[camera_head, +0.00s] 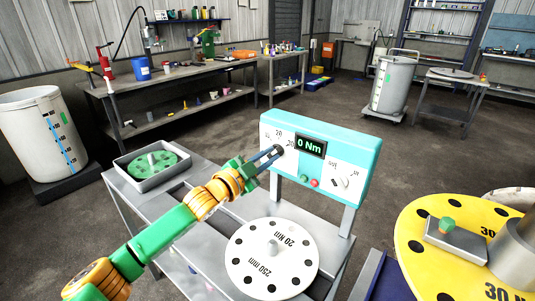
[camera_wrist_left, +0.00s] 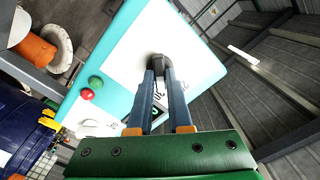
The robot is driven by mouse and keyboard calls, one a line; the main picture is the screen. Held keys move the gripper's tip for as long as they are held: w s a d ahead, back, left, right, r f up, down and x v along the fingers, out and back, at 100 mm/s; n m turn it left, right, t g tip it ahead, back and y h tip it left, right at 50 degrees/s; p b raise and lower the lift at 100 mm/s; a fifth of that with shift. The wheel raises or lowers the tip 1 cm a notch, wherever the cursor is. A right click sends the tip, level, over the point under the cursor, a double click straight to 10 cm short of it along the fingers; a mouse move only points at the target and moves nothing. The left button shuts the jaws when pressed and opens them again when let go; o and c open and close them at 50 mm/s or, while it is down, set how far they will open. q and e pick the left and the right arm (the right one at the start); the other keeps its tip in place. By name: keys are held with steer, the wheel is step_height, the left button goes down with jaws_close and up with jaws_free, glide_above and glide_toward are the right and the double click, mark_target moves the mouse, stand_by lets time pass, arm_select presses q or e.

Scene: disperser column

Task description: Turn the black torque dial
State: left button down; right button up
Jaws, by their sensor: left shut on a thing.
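The black torque dial (camera_head: 278,150) is on the left part of the teal and white control panel (camera_head: 318,152), beside the display (camera_head: 311,145) reading 0 Nm. My left gripper (camera_head: 268,157) reaches the panel from the left, its fingertips at the dial. In the left wrist view the dark dial (camera_wrist_left: 157,62) sits between the tips of the two blue-grey fingers of my left gripper (camera_wrist_left: 160,75), which are shut on it. The fingers partly hide the dial and its scale. My right gripper is in neither view.
A tray (camera_head: 148,172) holding a green disc stands at the left. A large yellow disc (camera_head: 415,250) is at the right. Green and red buttons (camera_head: 309,182) sit low on the panel.

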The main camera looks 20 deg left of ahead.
arm_select(q)
steer(key=shift+r+m, duration=0.15)
steer(key=shift+m, duration=0.45)
steer(key=shift+m+p, duration=0.3)
steer(key=c, duration=0.9)
jaws_free()
steer(key=shift+o, duration=0.3)
steer(key=shift+w, duration=0.15)
steer(key=shift+f, duration=0.2)
